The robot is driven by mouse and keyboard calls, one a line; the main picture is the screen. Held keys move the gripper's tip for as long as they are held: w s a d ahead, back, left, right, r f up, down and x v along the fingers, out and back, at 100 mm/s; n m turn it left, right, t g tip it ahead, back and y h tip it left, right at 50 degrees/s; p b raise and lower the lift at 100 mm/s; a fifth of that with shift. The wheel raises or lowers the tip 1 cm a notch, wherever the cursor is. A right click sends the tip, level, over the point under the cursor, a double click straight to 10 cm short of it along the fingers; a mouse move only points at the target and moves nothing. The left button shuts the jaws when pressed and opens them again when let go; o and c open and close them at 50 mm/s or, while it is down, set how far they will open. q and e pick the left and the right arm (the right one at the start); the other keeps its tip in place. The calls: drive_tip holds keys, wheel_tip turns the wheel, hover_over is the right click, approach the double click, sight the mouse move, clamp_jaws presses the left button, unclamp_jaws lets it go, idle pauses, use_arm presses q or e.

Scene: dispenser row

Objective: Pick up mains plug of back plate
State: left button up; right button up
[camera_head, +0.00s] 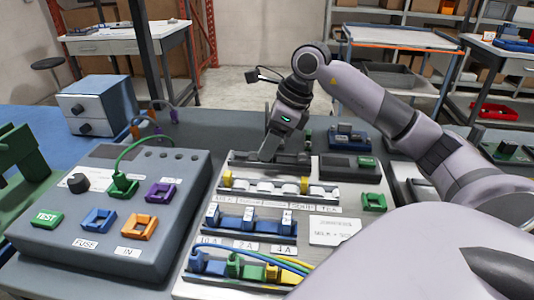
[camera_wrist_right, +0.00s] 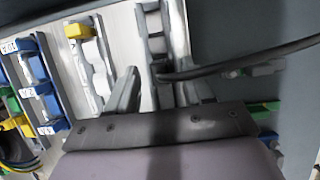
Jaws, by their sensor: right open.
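My right gripper (camera_head: 268,150) reaches down over the dark rail at the back edge of the light plate (camera_head: 335,231). It also shows in the wrist view (camera_wrist_right: 158,88), with its two fingers apart around part of the grey rail (camera_wrist_right: 152,22). A dark piece with a black cable (camera_wrist_right: 240,60) lies between or just beyond the fingers; it may be the mains plug, but its outline is unclear. I cannot tell whether the fingers touch it. In the head view the gripper hides that spot. My left gripper is not in view.
In front of the rail are white parts with yellow ends (camera_head: 265,185), blue blocks (camera_head: 245,221) and coloured plugs with cables (camera_head: 233,265). A grey test box (camera_head: 110,215) stands left. A green socket (camera_head: 373,202) and a blue part (camera_head: 350,135) lie right.

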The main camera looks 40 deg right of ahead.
clamp_jaws()
drive_tip(key=shift+r, duration=0.15)
wheel_tip(320, 180, up, 10)
drive_tip(key=p, duration=0.1)
idle(0.6)
drive_tip(key=shift+r+p, duration=0.95)
drive_tip(key=shift+p, duration=0.3)
idle(0.8)
wheel_tip(320, 180, up, 3)
drive_tip(key=p, duration=0.2)
drive_tip(key=shift+p, duration=0.4)
drive_tip(key=shift+w+f, duration=0.1)
drive_tip(key=shift+f, duration=0.05)
